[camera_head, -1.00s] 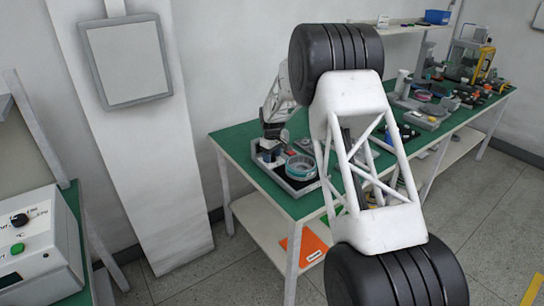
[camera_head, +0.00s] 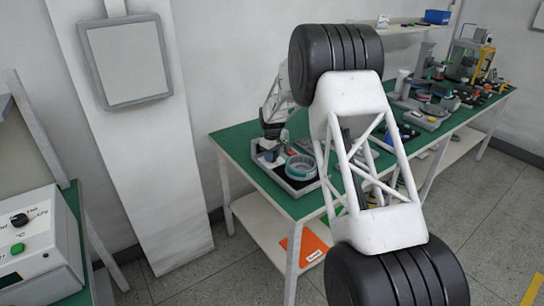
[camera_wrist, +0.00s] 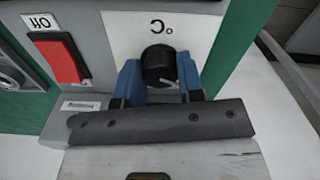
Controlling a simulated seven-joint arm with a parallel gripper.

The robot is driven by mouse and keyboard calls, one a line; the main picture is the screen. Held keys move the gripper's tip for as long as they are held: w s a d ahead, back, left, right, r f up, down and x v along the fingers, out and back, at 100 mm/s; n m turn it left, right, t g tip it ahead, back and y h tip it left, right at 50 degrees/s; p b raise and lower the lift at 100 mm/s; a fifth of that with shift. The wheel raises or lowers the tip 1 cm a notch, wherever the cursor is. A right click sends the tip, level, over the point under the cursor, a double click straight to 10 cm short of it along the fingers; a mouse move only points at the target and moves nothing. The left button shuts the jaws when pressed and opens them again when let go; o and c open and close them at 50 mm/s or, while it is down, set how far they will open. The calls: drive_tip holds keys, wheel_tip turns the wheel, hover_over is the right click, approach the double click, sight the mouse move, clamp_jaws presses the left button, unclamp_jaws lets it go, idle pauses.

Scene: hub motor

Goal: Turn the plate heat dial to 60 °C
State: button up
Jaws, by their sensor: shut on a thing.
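The black plate heat dial (camera_wrist: 158,62) sits on a white label panel (camera_wrist: 203,30) marked °C, which appears upside down in the wrist view. A small light mark shows at the dial's lower right edge; no scale numbers are readable. My gripper (camera_wrist: 160,72) has its two blue fingers on the left and right sides of the dial and is shut on it. In the head view, the far end of my arm reaches down to the near left end of the green bench; the dial cannot be made out there.
A red switch (camera_wrist: 60,60) labelled Off is left of the dial. In the head view, a round teal-ringed dish (camera_head: 302,168) stands close by on the green bench (camera_head: 232,146). A white box with a green button (camera_head: 17,250) is at far left.

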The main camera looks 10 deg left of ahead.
drive_tip(key=m, duration=0.4)
drive_tip(key=shift+m, duration=0.3)
drive_tip(key=m, duration=0.4)
drive_tip(key=shift+m, duration=0.3)
drive_tip(key=m, duration=0.4)
drive_tip(key=shift+r+m, duration=0.1)
drive_tip(key=shift+m, duration=2)
drive_tip(key=o, duration=0.9)
